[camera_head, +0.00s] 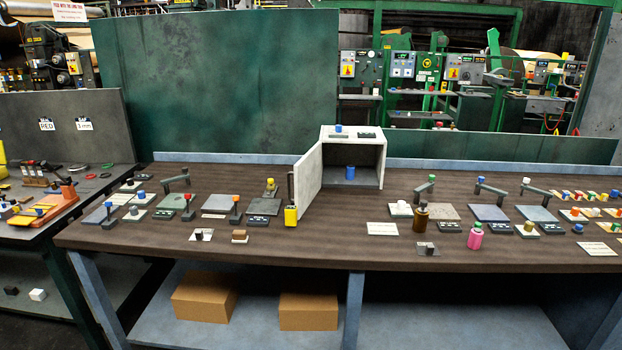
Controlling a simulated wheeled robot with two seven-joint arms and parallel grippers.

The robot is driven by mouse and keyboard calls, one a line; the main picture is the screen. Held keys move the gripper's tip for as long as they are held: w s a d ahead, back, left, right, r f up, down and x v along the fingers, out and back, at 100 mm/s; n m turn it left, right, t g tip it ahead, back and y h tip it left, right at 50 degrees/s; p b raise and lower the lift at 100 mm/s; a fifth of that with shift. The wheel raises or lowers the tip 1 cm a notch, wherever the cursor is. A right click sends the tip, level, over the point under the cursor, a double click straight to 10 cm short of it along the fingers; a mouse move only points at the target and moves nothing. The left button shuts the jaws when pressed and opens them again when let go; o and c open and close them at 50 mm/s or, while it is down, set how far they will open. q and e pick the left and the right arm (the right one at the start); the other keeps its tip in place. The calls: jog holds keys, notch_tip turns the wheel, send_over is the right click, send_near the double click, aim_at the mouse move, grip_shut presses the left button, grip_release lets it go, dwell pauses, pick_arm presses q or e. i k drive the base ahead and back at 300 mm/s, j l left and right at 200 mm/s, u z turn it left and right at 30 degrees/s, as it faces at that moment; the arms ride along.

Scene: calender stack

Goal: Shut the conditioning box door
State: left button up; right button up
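The conditioning box (354,137) is a pale box at the back middle of the brown workbench. Its door (308,180) is hinged on the left side and stands open, swung out toward the front. A dark upright handle (291,188) is on the door's outer face near its free edge. A blue cylinder (350,172) stands inside the box. Neither of my grippers shows in the head view.
A yellow container (291,215) stands close in front of the door's free edge. A brown bottle (421,218) and a pink bottle (475,235) stand to the right. Bare bench (335,228) lies in front of the box. Several plates and levers flank it.

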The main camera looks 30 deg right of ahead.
aim_at(308, 171)
jog(key=i+z, duration=0.15)
jog(key=z, duration=0.25)
jog(key=i+j+z, duration=0.1)
jog(key=z, duration=0.3)
jog(key=i+j+z, duration=0.1)
jog(key=z, duration=0.3)
jog(key=i+j+z, duration=0.1)
jog(key=z, duration=0.3)
jog(key=i+j+z, duration=0.15)
jog(key=j, duration=0.3)
jog(key=i+j+z, duration=0.1)
jog(key=j, duration=0.4)
jog(key=i+j+z, duration=0.15)
jog(key=j, duration=0.35)
jog(key=i+j+z, duration=0.1)
jog(key=j, duration=0.4)
jog(key=i+j+z, duration=0.15)
jog(key=j, duration=0.35)
jog(key=k+j, duration=0.15)
jog(key=k, duration=0.2)
jog(key=k+j, duration=0.15)
jog(key=k, duration=0.15)
jog(key=l, duration=0.25)
jog(key=k+l, duration=0.15)
jog(key=l, duration=0.15)
jog(key=z, duration=0.05)
